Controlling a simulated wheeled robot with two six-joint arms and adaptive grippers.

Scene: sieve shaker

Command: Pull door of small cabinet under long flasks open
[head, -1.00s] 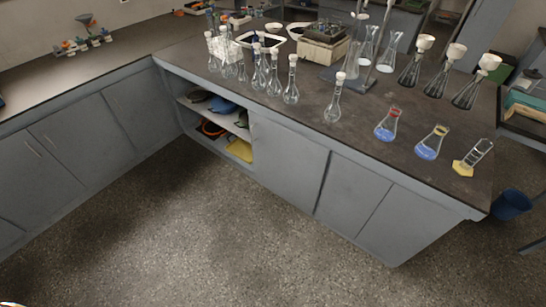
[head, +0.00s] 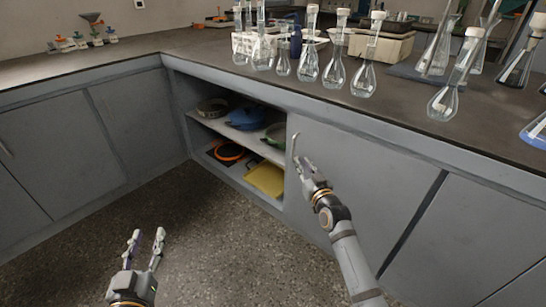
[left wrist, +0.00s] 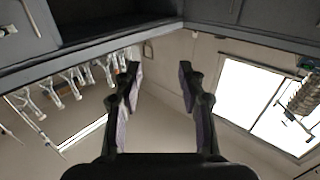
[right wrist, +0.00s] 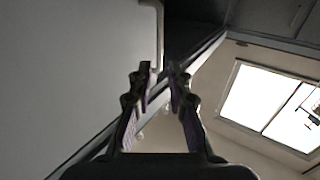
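The cabinet door (head: 365,190) is a flat grey panel right of an open shelf bay, below the bench top with the long-necked flasks (head: 365,75). It looks shut. Its thin upright handle (head: 295,145) is near the door's left edge. My right gripper (head: 304,163) is at the handle's lower end. In the right wrist view the handle (right wrist: 160,30) runs down toward the narrow gap between the fingertips (right wrist: 159,70); contact cannot be told. My left gripper (head: 146,238) is open and empty over the floor, away from the door; its spread fingers show in the left wrist view (left wrist: 160,72).
The open bay holds a blue pot (head: 247,118), other pans and a yellow item (head: 265,178). More grey cabinets (head: 60,150) line the left. Glassware stands along the bench edge (head: 400,120) above the door. The floor (head: 225,240) in front is clear.

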